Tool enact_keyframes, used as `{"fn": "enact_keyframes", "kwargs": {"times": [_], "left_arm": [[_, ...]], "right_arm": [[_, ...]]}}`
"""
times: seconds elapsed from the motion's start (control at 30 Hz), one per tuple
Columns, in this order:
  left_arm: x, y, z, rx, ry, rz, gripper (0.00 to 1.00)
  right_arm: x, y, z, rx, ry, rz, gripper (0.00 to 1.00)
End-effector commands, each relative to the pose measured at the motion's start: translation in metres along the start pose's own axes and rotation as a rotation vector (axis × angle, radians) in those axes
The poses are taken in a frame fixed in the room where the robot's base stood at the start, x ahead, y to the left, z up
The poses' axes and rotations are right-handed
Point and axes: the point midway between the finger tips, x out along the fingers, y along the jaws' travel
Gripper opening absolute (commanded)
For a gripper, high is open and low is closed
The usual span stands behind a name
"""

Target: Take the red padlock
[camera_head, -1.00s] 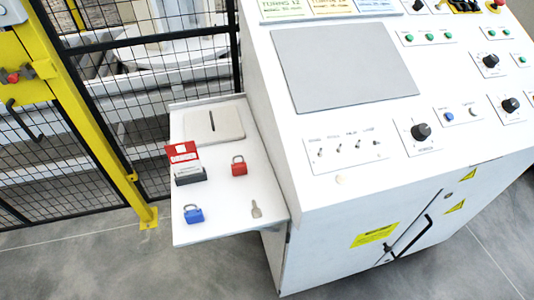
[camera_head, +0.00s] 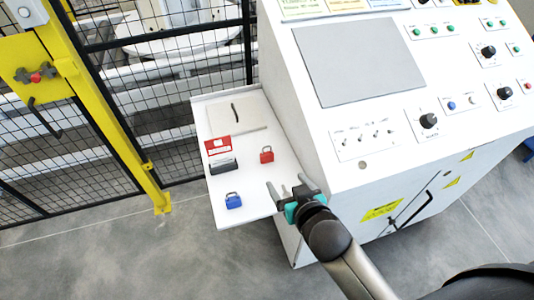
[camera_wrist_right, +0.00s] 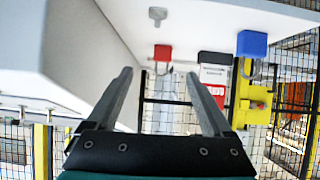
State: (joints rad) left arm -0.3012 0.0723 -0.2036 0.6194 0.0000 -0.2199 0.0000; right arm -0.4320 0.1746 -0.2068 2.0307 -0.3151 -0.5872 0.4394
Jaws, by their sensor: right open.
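The red padlock (camera_head: 267,155) lies on the white side shelf (camera_head: 245,195), to the right of the red danger tag. It also shows in the right wrist view (camera_wrist_right: 163,53), ahead of and between my fingers. My right gripper (camera_head: 290,186) is open and empty at the shelf's right edge, nearer to me than the padlock and apart from it. Its two fingers (camera_wrist_right: 160,95) are spread wide in the right wrist view. My left gripper is not in view.
A blue padlock (camera_head: 233,200) sits near the shelf's front. A white control cabinet (camera_head: 320,190) borders the shelf on the right. A mesh fence with a yellow post (camera_head: 110,120) stands on the left.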

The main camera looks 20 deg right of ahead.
Motion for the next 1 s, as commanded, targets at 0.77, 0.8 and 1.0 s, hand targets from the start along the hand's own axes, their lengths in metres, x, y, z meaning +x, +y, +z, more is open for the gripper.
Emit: {"fn": "enact_keyframes", "kwargs": {"times": [0.77,0.8,1.0], "left_arm": [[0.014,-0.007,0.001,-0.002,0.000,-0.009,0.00],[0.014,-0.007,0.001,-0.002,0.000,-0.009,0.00],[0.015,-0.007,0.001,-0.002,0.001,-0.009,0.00]], "right_arm": [[0.097,-0.005,-0.011,0.003,0.040,-0.015,0.85],[0.100,-0.005,-0.011,0.004,0.040,-0.015,0.85],[0.107,-0.005,-0.013,0.004,0.040,-0.015,0.85]]}}
